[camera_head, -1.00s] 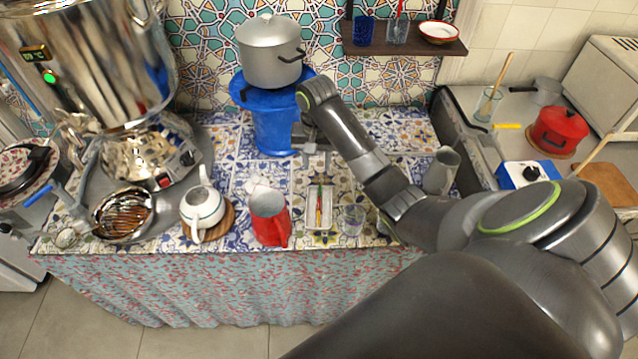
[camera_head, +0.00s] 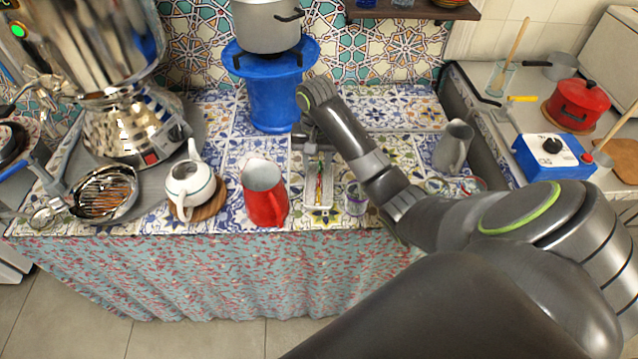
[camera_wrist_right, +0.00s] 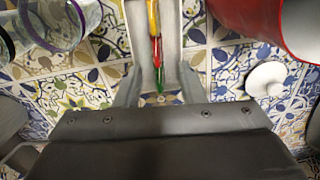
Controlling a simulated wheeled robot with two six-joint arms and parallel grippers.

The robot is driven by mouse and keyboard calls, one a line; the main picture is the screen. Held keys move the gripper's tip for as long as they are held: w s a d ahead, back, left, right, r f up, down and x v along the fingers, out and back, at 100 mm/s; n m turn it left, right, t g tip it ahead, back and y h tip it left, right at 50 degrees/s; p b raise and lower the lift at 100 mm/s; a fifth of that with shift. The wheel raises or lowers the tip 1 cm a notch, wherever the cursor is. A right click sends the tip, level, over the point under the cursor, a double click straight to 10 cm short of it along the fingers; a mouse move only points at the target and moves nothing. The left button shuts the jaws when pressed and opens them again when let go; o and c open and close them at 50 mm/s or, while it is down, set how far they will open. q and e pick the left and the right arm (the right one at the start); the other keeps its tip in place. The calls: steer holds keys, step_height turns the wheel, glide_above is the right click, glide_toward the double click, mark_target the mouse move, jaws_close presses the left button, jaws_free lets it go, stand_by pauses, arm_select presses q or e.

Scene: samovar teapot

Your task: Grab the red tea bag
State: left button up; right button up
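A narrow white tray (camera_head: 319,208) stands on the tiled counter between the red pitcher and a small glass. Slim red, yellow and green items (camera_head: 319,182) lie lengthwise in it. In the right wrist view the red one (camera_wrist_right: 157,53) shows between yellow and green parts; I cannot clearly tell them apart or make out a tea bag shape. My right gripper (camera_head: 312,147) is over the tray's far end. In the right wrist view its fingers (camera_wrist_right: 159,88) are apart, one on each side of the tray's end, with nothing held. My left gripper is out of view.
The red pitcher (camera_head: 264,194) stands just left of the tray, and the small glass (camera_head: 356,198) just right. A white teapot (camera_head: 191,183) sits on a wooden trivet further left. A blue stand (camera_head: 273,98) with a pot rises behind. A grey pitcher (camera_head: 453,147) is at right.

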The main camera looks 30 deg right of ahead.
mark_target(319, 178)
steer(key=shift+s+d+f, duration=0.1)
steer(key=shift+f, duration=1.25)
steer(key=shift+s+d+f, duration=0.1)
steer(key=shift+f, duration=1.2)
jaws_close()
